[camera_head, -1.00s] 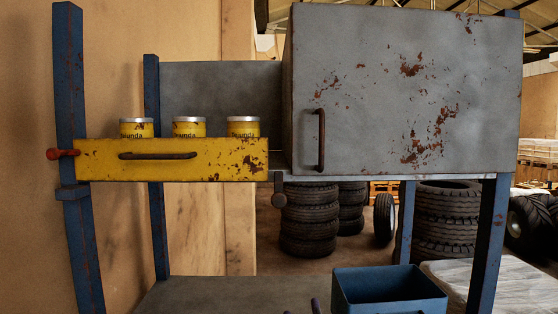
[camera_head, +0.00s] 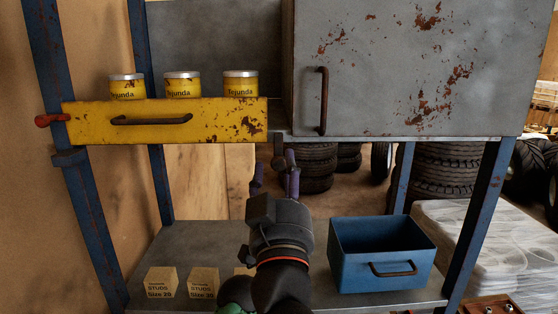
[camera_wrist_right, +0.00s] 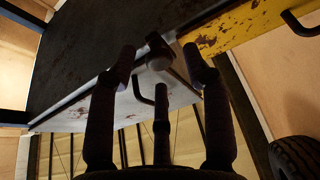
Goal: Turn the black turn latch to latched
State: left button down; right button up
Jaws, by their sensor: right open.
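The black turn latch (camera_head: 278,150) hangs below the shelf edge, between the yellow drawer and the grey cabinet, its dark arm pointing down in the head view. In the right wrist view, the latch (camera_wrist_right: 158,54) shows as a dark round knob with a bar, between and beyond the fingertips. My right gripper (camera_head: 275,172) is open and empty, just below and in front of the latch, fingers pointing up. The right wrist view shows its spread fingers (camera_wrist_right: 160,68) around the latch's outline; I cannot tell if they touch it. My left gripper is out of view.
The yellow drawer (camera_head: 160,121) carries several yellow tins behind its front. The grey cabinet (camera_head: 410,70) has a rusty handle. A blue bin (camera_head: 385,256) and small boxes (camera_head: 161,281) stand on the lower shelf. A red handle (camera_head: 52,119) sticks out at the left post.

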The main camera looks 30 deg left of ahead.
jog(key=shift+x, duration=1)
grip_shut()
